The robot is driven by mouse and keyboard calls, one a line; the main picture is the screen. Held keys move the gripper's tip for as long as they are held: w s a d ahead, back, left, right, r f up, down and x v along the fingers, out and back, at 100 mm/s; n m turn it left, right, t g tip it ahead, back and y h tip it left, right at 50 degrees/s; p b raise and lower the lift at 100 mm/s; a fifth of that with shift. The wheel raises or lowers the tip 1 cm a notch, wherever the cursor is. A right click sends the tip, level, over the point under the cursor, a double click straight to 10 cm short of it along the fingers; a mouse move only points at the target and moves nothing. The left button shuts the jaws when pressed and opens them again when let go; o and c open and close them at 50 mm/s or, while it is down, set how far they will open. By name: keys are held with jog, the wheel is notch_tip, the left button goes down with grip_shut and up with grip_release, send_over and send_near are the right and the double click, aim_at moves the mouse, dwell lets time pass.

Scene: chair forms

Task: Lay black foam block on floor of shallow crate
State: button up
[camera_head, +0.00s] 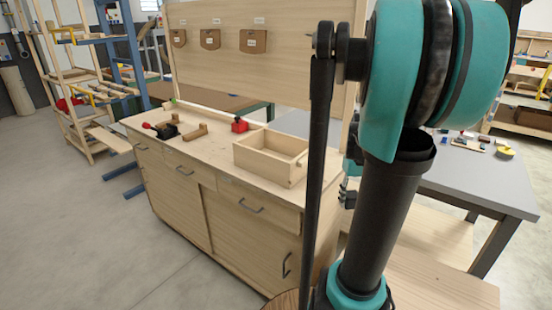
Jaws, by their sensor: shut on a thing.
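The shallow crate (272,154) is a light wooden open box on the worktop, left of my arm. I see bare wood inside it. Dark parts of my gripper (347,195) show at the edge of my arm, to the right of the crate and apart from it in the picture. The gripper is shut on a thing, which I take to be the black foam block. My arm hides most of the gripper, and I cannot make out the block's outline.
The crate stands on a wooden cabinet (205,215) with drawers. Left of it lie a red item (239,125), wooden pieces (190,133) and a black-and-red item (162,129). A grey table (480,182) stands at right.

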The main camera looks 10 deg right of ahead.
jog(key=shift+w+r, duration=0.1)
jog(key=shift+r, duration=0.05)
send_over(303, 190)
jog(key=s+d, duration=0.2)
jog(key=shift+s+d, duration=0.1)
jog(key=shift+d, duration=0.1)
jog(key=shift+w+a+f, duration=0.35)
jog(key=shift+w+a, duration=0.25)
jog(key=shift+w+a+f, duration=0.3)
jog(key=shift+w+a, duration=0.25)
jog(key=shift+f, duration=0.1)
jog(key=shift+o, duration=1.4)
jog(key=shift+f, duration=0.15)
jog(key=shift+o, duration=0.9)
